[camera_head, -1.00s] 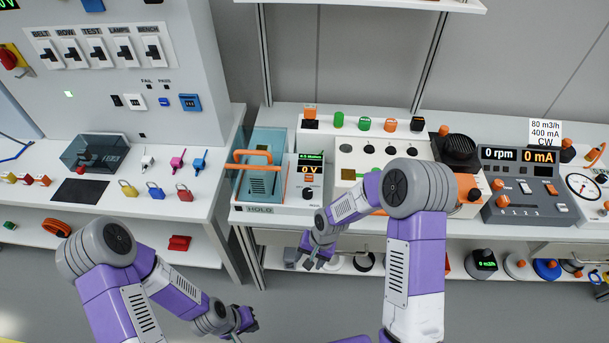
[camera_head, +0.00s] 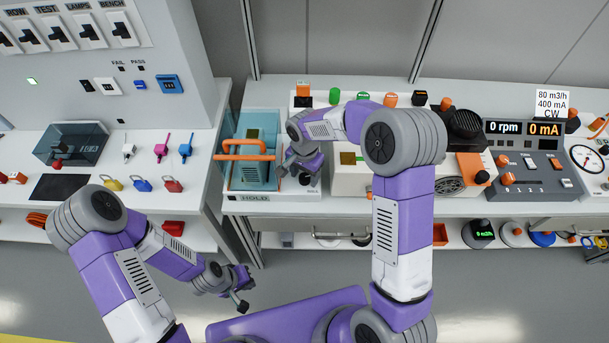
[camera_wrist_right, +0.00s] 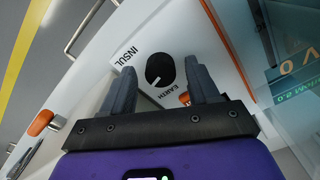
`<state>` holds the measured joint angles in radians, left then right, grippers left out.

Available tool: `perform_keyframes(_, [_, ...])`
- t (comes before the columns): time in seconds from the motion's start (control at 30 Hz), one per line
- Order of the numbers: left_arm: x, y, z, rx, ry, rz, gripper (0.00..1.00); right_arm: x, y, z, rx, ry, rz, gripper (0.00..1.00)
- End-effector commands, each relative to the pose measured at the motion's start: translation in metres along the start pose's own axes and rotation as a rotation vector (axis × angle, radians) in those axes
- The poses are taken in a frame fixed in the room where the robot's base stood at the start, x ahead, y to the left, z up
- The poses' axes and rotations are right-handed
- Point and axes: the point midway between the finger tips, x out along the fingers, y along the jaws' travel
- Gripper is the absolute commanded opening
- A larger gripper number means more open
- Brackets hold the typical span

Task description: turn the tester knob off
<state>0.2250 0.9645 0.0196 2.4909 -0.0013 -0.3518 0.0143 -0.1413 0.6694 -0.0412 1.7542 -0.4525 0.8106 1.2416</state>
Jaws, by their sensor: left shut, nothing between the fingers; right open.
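The tester's knob (camera_wrist_right: 160,69) is a round black dial with a white pointer line on a white panel (camera_wrist_right: 185,40), seen in the right wrist view. The labels INSUL and EARTH are printed beside it. The pointer line lies on the side toward EARTH; no OFF label is readable. My right gripper (camera_head: 293,171) is open, its two fingers on either side of the knob in the wrist view; I cannot tell whether they touch it. In the head view this gripper and arm hide most of the tester and its knob. My left gripper (camera_head: 243,297) is shut and empty, low in front of the bench.
A clear teal box with an orange handle (camera_head: 245,148) stands just left of the tester. A white box with an orange part (camera_head: 470,168) and a grey panel (camera_head: 535,172) reading 0 rpm and 0 mA stand to the right. Padlocks (camera_head: 142,184) lie on the left counter.

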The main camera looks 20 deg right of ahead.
Motion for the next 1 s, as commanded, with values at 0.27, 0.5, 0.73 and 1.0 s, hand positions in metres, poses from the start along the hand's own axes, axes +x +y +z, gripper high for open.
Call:
perform_keyframes(0.27, [0.0007,-0.0002,-0.0002,0.000,0.000,0.000,0.00,0.0045,0.0001,0.0000,0.000,0.000,0.000,0.60])
perform_keyframes(0.5, [0.0007,-0.0001,-0.0002,0.000,0.000,0.000,0.00,0.0044,0.0002,0.0000,0.000,0.000,0.000,0.33])
perform_keyframes(0.73, [0.0007,-0.0001,-0.0002,0.000,0.000,0.000,0.00,0.0044,0.0002,0.0000,0.000,0.000,0.000,0.04])
perform_keyframes(1.0, [-0.0006,0.0003,-0.0001,0.000,0.000,0.000,0.00,0.0041,0.0002,-0.0001,-0.042,0.000,0.000,0.04])
